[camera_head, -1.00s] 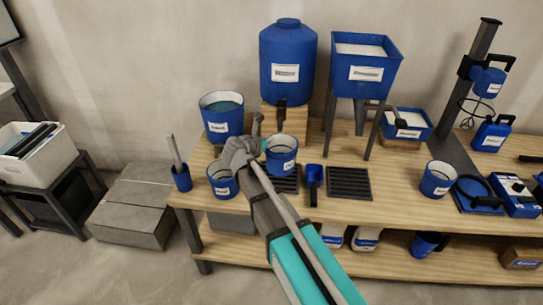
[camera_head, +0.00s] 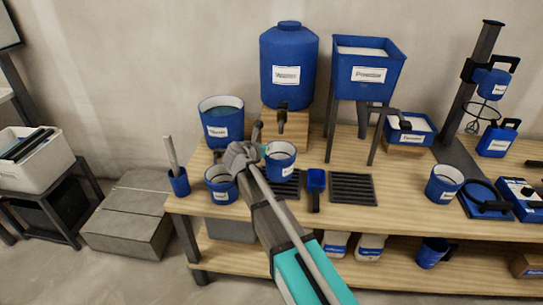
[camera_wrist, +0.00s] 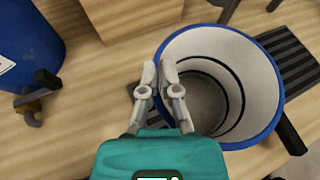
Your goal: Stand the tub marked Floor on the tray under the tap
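A blue tub (camera_head: 281,163) with a white inside and a white label stands at or just above a dark slatted tray (camera_head: 292,188), close below and in front of the tank's tap (camera_head: 281,120). I cannot read its label. In the wrist view the same tub (camera_wrist: 262,85) is empty and upright. My gripper (camera_head: 250,150) is at its left rim. In the wrist view my gripper's fingers (camera_wrist: 159,72) are close together, one on each side of the rim, and look shut on it. The tub's base is hidden, so contact with the tray is unclear.
Another blue tub (camera_head: 221,185) stands left of my gripper, and a filled bucket (camera_head: 221,122) stands behind. A blue scoop (camera_head: 315,188) and a second slatted tray (camera_head: 352,188) lie to the right. A tub (camera_head: 444,183) stands farther right, with clear bench between.

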